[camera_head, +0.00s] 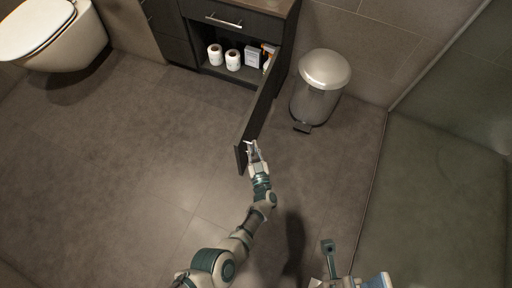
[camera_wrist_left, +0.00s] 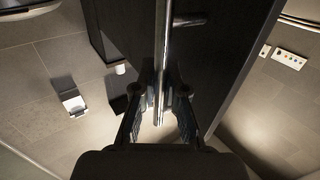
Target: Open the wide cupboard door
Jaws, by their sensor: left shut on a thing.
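The wide cupboard door (camera_head: 262,108) is dark and stands swung far out from the vanity cabinet, seen nearly edge-on in the head view. The dark door also shows in the left wrist view (camera_wrist_left: 225,60). My left gripper (camera_head: 252,146) is at the door's free end. In the left wrist view its fingers (camera_wrist_left: 160,105) are shut on the metal bar handle (camera_wrist_left: 162,50). My right gripper (camera_head: 328,246) is low in the head view, away from the door; its fingers are too small to judge.
The open cupboard holds toilet rolls (camera_head: 233,60) and a white box (camera_head: 252,56). A metal pedal bin (camera_head: 322,82) stands right of the door. A toilet (camera_head: 55,40) is at the upper left. A glass panel (camera_head: 450,150) is at the right. The floor left of the door is clear.

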